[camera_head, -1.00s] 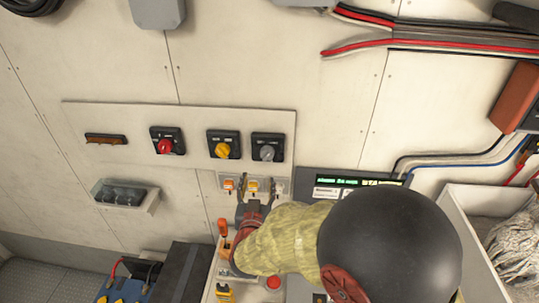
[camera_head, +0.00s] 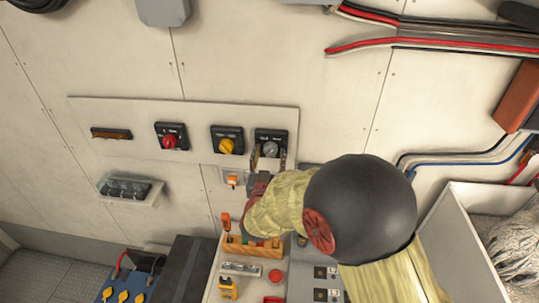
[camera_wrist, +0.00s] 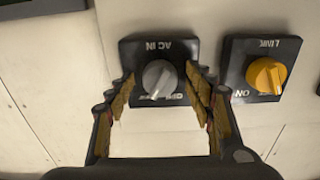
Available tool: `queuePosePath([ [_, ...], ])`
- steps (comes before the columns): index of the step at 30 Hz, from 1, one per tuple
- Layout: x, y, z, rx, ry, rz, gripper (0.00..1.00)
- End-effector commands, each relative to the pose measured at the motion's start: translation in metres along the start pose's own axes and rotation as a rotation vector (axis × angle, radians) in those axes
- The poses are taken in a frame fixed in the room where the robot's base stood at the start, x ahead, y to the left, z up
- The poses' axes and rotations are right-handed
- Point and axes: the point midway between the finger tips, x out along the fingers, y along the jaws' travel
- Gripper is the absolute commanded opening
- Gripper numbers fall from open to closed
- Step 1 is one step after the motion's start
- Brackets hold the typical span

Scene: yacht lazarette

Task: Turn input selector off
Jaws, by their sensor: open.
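The grey rotary knob (camera_wrist: 159,79) sits on a black square plate marked "AC IN" in the wrist view, where lettering reads upside down. In the head view this grey knob (camera_head: 270,149) is the rightmost on the wall panel. My gripper (camera_wrist: 160,88) is open, with one finger on each side of the grey knob. I cannot tell whether the fingers touch it. In the head view my gripper (camera_head: 269,160) reaches up over the lower part of the black plate. The fingers partly hide the plate's lettering.
A yellow knob (camera_head: 226,146) marked "LINK" is close beside the grey one, and a red knob (camera_head: 170,142) is farther left. Below are a small orange switch (camera_head: 232,180) and a wooden tool holder (camera_head: 262,247). A white bin (camera_head: 447,225) stands at right.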

Motion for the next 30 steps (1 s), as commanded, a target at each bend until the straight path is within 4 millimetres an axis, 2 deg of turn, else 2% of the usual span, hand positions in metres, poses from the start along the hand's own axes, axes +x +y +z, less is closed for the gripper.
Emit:
queuePosePath([
  [5,0.0000,0.0000,0.0003,0.000,0.000,0.000,0.53],
  [27,-0.0003,0.0000,0.0004,0.000,-0.001,0.000,0.12],
  [30,-0.0003,0.0000,0.0003,-0.001,-0.001,0.000,0.09],
])
